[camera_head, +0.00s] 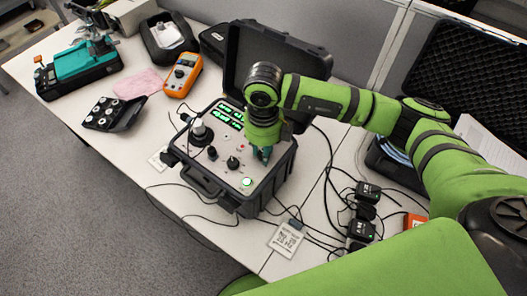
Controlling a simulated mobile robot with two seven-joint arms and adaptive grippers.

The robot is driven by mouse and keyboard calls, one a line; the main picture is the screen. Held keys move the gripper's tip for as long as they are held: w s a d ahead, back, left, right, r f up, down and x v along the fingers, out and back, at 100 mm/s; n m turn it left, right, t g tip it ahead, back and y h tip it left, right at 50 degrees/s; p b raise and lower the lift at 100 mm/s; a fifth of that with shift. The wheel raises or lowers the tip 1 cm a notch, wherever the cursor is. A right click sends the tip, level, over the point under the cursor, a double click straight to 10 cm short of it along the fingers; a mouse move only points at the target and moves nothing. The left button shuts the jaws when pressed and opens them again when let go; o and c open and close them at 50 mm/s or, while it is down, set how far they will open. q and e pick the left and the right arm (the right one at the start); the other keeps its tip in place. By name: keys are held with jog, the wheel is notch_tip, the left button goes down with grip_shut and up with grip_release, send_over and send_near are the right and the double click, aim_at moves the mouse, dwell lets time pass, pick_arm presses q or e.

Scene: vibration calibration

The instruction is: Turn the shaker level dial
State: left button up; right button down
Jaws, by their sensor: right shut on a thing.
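The shaker calibrator is an open black case with a grey control panel (215,172) in the middle of the table. The panel carries lit green displays (229,114), a shaker post (199,131) at its left, a black knob (233,162) and a lit green button (247,182). My right gripper (262,154) reaches down onto the right side of the panel. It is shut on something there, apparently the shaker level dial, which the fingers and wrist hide. I cannot read any label on the panel. My left gripper is not in view.
An orange multimeter (183,75), a pink cloth (137,83) and a black box of small round parts (114,113) lie to the left. Cables and black adapters (361,231) lie at the right. The case's raised lid (273,62) stands behind my right wrist.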

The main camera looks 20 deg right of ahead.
jog(key=shift+m, duration=0.6)
jog(key=c, duration=1.2)
grip_release()
jog(key=shift+c, duration=0.2)
notch_tip(320, 180, up, 12)
jog(key=shift+s, duration=0.1)
